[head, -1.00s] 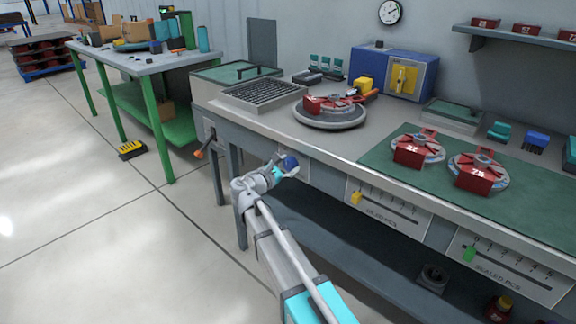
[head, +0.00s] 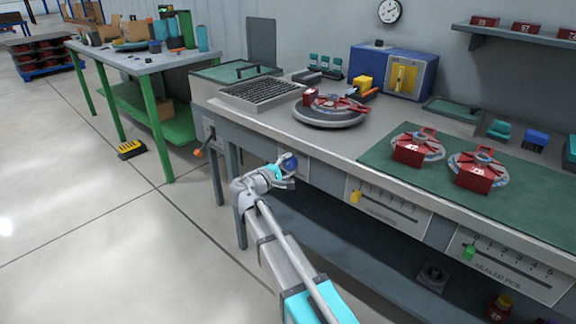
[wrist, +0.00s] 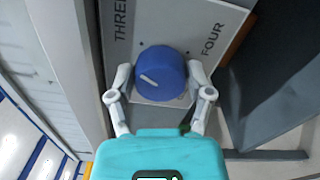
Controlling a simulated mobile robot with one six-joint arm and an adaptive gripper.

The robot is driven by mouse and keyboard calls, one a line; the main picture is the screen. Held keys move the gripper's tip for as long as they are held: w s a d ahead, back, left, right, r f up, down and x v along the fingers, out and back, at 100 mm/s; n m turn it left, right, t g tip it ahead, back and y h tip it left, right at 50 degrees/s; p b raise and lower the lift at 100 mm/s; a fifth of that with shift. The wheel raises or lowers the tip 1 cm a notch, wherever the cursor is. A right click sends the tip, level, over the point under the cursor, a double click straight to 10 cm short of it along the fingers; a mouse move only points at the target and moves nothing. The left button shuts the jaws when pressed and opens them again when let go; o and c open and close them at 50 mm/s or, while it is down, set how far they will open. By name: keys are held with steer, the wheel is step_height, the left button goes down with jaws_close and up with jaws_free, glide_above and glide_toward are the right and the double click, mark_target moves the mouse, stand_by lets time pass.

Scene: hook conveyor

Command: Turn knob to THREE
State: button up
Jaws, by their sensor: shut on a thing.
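The knob (wrist: 160,73) is blue and round, with a short white mark on the lower left of its face. It sits on a grey plate (wrist: 180,28) printed with THREE at upper left and FOUR at upper right. In the wrist view my gripper (wrist: 160,76) has one finger on each side of the knob and is shut on it. The mark does not point straight at either word. In the head view the knob (head: 289,162) is on the bench front, partly hidden by my gripper (head: 284,172).
A round turntable (head: 318,119) bearing a red-clamped piece stands on the bench above. Two more red-clamped pieces (head: 418,147) (head: 477,170) lie on a green mat (head: 535,207). Slider scales (head: 395,208) are on the bench front to the right. Open floor (head: 90,240) lies to the left.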

steer(key=shift+m, duration=1.4)
steer(key=o, duration=1.1)
steer(key=shift+o, duration=0.2)
steer(key=shift+s, duration=0.1)
steer(key=v, duration=1.2)
